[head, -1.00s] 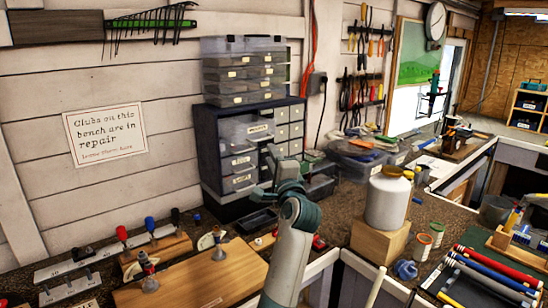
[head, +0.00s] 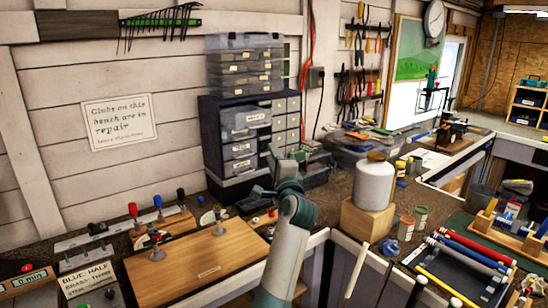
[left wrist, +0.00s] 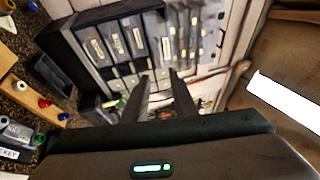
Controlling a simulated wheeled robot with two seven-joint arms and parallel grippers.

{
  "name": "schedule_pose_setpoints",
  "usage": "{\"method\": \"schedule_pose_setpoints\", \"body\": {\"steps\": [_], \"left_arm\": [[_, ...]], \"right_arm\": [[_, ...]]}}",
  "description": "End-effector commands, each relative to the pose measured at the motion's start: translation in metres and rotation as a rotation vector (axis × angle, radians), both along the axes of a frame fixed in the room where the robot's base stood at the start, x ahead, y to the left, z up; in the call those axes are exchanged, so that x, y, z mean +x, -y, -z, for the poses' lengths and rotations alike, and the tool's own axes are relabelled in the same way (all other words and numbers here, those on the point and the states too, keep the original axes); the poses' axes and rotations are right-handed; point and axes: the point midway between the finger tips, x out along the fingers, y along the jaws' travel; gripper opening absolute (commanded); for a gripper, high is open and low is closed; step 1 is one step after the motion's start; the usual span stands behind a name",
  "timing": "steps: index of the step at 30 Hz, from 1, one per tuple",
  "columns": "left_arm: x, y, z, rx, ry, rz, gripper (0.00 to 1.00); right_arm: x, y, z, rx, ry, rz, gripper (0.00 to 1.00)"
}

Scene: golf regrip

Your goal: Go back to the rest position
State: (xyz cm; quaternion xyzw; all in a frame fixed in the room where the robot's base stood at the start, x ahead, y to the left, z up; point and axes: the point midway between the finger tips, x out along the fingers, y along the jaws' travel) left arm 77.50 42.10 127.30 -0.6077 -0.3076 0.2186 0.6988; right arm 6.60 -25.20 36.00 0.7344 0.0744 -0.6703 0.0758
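My left arm comes up from the lower middle of the head view. Its grey-green gripper (head: 276,174) is over the bench, in front of the dark drawer cabinet (head: 210,140). In the left wrist view, the two dark fingers of my left gripper (left wrist: 162,88) stand apart with nothing between them. Labelled drawers of the cabinet (left wrist: 125,38) show beyond them. My right gripper is not visible in either view.
A white jar (head: 374,182) on a wooden block (head: 366,218) stands right of my left arm. A wooden board (head: 200,264) with clamps lies left of it. Several coloured grips (head: 470,252) lie at the right.

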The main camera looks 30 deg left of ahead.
Motion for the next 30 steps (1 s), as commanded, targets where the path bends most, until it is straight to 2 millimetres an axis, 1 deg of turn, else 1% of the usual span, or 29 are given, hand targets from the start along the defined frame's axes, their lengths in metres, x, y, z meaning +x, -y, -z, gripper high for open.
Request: {"method": "schedule_pose_setpoints", "body": {"steps": [4, 11, 14, 17, 20, 23, 24, 26, 27, 29, 30], "left_arm": [[0.0, 0.0, 0.0, 0.0, 0.0, 0.0, 0.25], [0.0, 0.0, 0.001, -0.001, 0.0, 0.0, 0.25], [-0.002, 0.0, 0.007, -0.014, -0.002, 0.004, 0.25], [-0.007, 0.001, 0.024, -0.049, -0.005, 0.015, 0.25], [-0.018, 0.003, 0.054, -0.115, -0.013, 0.032, 0.25], [-0.034, 0.008, 0.096, -0.212, -0.025, 0.056, 0.25], [-0.043, 0.011, 0.115, -0.259, -0.031, 0.066, 0.25], [-0.057, 0.015, 0.146, -0.336, -0.042, 0.078, 0.25], [-0.068, 0.019, 0.167, -0.39, -0.052, 0.086, 0.25], [-0.086, 0.026, 0.197, -0.472, -0.067, 0.096, 0.25], [-0.099, 0.03, 0.216, -0.526, -0.077, 0.1, 0.25]], "right_arm": [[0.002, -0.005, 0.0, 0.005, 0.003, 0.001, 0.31], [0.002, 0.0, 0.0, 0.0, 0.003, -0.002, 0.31], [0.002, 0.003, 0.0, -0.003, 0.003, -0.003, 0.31], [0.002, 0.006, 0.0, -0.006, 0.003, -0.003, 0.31], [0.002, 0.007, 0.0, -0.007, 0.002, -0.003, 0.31], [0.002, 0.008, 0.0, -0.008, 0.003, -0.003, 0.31], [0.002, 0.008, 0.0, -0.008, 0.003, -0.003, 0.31], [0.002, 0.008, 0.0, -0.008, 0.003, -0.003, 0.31], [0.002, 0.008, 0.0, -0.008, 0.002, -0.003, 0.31], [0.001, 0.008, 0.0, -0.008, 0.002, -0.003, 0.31], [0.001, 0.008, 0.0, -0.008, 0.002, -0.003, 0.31]]}}
